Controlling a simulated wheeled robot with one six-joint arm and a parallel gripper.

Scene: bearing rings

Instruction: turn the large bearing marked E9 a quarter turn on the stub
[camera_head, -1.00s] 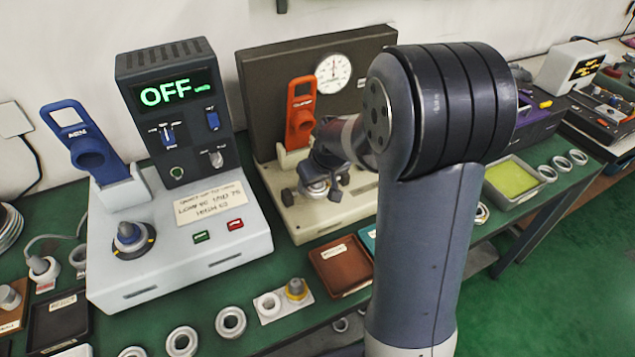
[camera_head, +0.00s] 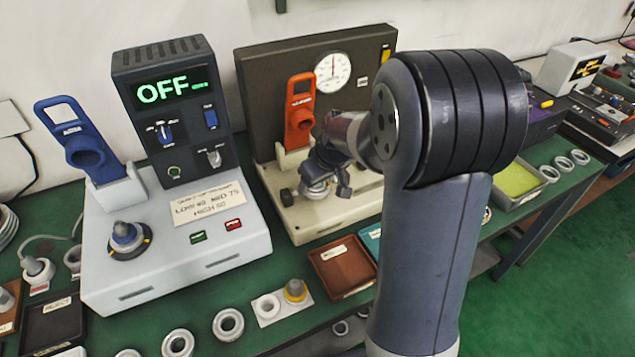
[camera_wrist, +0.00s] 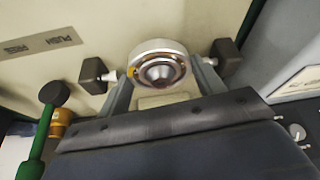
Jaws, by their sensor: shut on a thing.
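The large bearing (camera_wrist: 150,47) is a silvery ring around the dark, domed stub (camera_wrist: 160,72) in the wrist view, with a small yellow mark on its left side. I cannot read an E9 mark. My gripper (camera_wrist: 163,80) is shut on the bearing, with one grey finger at each side. In the head view my gripper (camera_head: 325,180) is low over the cream base of the dial stand (camera_head: 340,217), and the bearing (camera_head: 316,193) is mostly hidden by it.
Dark knobs (camera_wrist: 93,75) (camera_wrist: 224,52) stand close on both sides of the fingers. An orange holder (camera_head: 300,115) and a dial gauge (camera_head: 332,72) are behind. The heater unit (camera_head: 180,240), reading OFF, is at left. A brown tray (camera_head: 342,262) and loose rings (camera_head: 228,324) lie in front.

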